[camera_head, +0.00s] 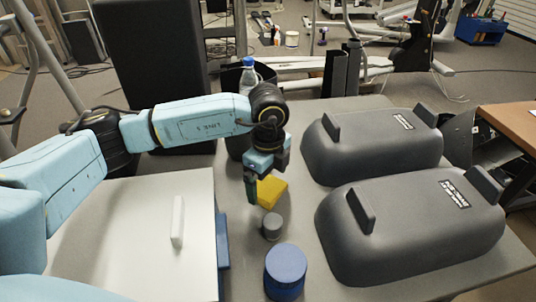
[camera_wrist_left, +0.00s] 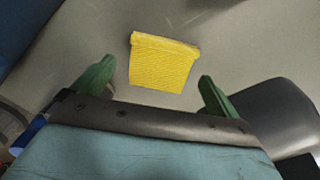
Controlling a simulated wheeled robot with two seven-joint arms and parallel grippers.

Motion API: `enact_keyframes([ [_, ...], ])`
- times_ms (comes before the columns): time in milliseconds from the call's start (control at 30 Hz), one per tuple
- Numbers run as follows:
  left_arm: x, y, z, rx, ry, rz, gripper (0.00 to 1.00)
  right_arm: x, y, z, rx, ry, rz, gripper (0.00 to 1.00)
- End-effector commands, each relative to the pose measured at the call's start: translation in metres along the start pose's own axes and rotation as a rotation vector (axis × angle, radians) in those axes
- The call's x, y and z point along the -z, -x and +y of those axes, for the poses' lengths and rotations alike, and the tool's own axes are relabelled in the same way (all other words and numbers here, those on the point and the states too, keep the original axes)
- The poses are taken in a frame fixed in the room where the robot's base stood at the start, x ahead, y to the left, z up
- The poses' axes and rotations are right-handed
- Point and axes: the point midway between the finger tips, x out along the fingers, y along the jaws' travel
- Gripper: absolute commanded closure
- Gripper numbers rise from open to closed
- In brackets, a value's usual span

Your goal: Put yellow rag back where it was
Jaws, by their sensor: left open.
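The yellow rag (camera_head: 271,190) lies folded on the grey table, between the white box and the dark grey covers. In the left wrist view the rag (camera_wrist_left: 162,64) lies flat just beyond the gap between my green fingertips. My left gripper (camera_head: 252,192) is above and beside the rag in the head view, pointing down. Its fingers (camera_wrist_left: 152,82) are spread wide in the left wrist view, with nothing between them. The rag is partly hidden by the gripper in the head view. My right gripper is not in view.
Two dark grey covers (camera_head: 421,228) fill the right of the table. A white box (camera_head: 130,235) stands at the left. A small grey cylinder (camera_head: 271,226) and a blue round container (camera_head: 285,271) stand in front of the rag. A blue-capped bottle (camera_head: 248,75) stands behind my arm.

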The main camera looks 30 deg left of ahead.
Motion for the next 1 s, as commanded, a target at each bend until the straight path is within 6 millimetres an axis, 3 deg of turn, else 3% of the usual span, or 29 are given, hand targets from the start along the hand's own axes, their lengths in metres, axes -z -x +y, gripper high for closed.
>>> enact_keyframes([
  [200,0.000,0.052,-0.001,0.005,0.000,0.000,0.02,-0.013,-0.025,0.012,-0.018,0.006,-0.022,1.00],
  [433,0.000,0.091,-0.001,0.003,0.001,0.001,0.02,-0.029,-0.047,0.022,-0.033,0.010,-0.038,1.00],
  [633,0.000,0.104,0.000,0.001,0.000,0.000,0.02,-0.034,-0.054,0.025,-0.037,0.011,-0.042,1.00],
  [1000,0.000,0.105,0.000,0.001,0.001,0.000,0.02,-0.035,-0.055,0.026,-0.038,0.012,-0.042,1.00],
])
